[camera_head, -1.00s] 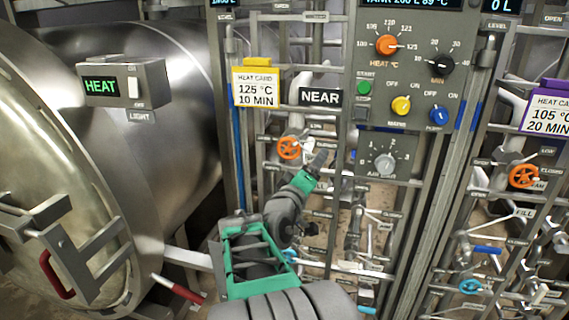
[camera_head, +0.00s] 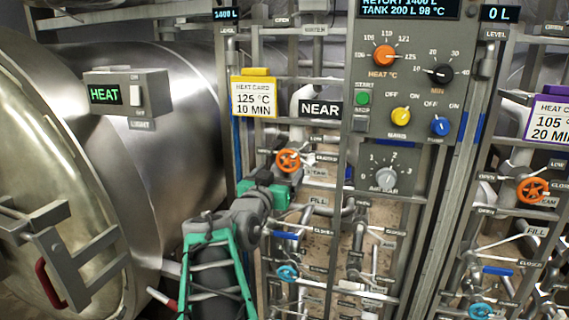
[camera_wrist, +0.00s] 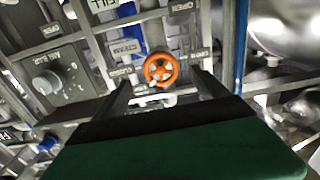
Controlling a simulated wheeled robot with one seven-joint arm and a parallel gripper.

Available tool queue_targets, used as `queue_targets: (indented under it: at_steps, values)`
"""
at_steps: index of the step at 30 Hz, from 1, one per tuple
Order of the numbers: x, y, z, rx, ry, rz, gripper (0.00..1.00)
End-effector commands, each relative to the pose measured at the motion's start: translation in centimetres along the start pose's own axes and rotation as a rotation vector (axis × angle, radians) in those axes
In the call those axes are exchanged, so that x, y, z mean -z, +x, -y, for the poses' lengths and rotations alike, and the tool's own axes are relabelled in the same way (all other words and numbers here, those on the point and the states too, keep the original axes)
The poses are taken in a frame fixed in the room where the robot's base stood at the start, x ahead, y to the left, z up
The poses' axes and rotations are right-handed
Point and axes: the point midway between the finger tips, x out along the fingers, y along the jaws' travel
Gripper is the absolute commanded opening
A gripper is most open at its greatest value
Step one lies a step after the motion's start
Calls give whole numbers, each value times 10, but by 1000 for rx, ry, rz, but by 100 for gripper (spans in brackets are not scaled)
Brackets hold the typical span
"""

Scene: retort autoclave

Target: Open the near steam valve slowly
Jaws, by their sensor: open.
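The near steam valve has an orange handwheel (camera_head: 288,161) on the pipe rack, below the NEAR sign (camera_head: 320,108). In the wrist view the orange handwheel (camera_wrist: 161,69) is ahead, in line with the gap between my fingers. My gripper (camera_wrist: 165,88) is open, with one dark finger to each side of that gap. I cannot tell whether the fingers touch the wheel. In the head view my gripper (camera_head: 287,178) is at the wheel's lower edge, and its fingers are hard to make out.
A control panel (camera_head: 400,100) with knobs stands right of the valve. A blue handwheel (camera_head: 287,273) and a blue lever (camera_head: 285,236) are below it. Another orange handwheel (camera_head: 532,190) is at the far right. The large steel retort (camera_head: 170,110) fills the left side.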

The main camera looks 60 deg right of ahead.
Motion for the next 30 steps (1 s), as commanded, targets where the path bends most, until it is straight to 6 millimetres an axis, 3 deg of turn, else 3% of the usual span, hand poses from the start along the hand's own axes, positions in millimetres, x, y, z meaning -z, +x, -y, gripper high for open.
queue_targets:
  at_steps: [12, 15, 23, 30]
  values:
    - [1, 66, 0, 0, 9, 1, 83]
    - [0, 75, 1, 1, 10, 0, 83]
    - [0, 77, 1, 2, 10, -1, 83]
    - [0, 77, 1, 2, 9, -1, 64]
